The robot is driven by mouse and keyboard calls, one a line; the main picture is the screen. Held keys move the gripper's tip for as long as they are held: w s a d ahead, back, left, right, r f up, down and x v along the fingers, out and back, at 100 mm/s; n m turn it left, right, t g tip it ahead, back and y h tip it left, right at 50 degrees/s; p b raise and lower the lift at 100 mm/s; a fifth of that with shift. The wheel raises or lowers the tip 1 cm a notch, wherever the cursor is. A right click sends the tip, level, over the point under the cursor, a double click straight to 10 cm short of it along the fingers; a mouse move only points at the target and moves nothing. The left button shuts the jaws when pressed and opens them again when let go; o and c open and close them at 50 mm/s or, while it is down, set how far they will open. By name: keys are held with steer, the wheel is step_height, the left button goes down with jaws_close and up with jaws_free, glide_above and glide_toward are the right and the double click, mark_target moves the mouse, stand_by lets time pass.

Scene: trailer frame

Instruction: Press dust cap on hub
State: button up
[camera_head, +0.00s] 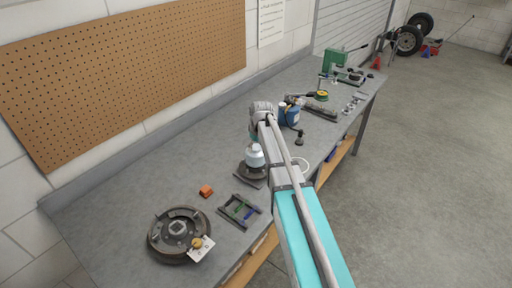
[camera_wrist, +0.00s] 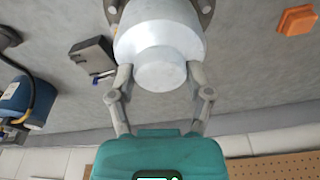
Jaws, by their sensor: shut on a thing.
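The dust cap (camera_wrist: 160,68) is a pale silver-white piece with a narrow round end, gripped between the two grey fingers of my gripper (camera_wrist: 160,78) in the wrist view. A wider pale section (camera_wrist: 160,25) lies directly behind it; I cannot tell whether both are one piece. A dark hub flange with bolt holes (camera_wrist: 204,6) shows behind at the top edge. In the head view the pale cap (camera_head: 255,157) stands upright over the dark hub (camera_head: 250,175) on the bench. I cannot tell how fully it is seated. My arm hides part of this area.
On the grey bench (camera_head: 130,170) are a brake drum with a tag (camera_head: 165,232), an orange block (camera_head: 206,191), a dark frame tray (camera_head: 240,210), a blue container (camera_head: 289,115) and a green press (camera_head: 335,62). The pegboard wall (camera_head: 130,70) runs behind. The bench's left middle is clear.

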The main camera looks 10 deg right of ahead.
steer(key=o, duration=1.2)
steer(key=shift+r, duration=0.1)
steer(key=shift+r+p, duration=3.45)
steer(key=shift+p, duration=0.05)
jaws_close()
steer(key=shift+f+b, duration=2.8)
steer(key=shift+r, duration=0.15)
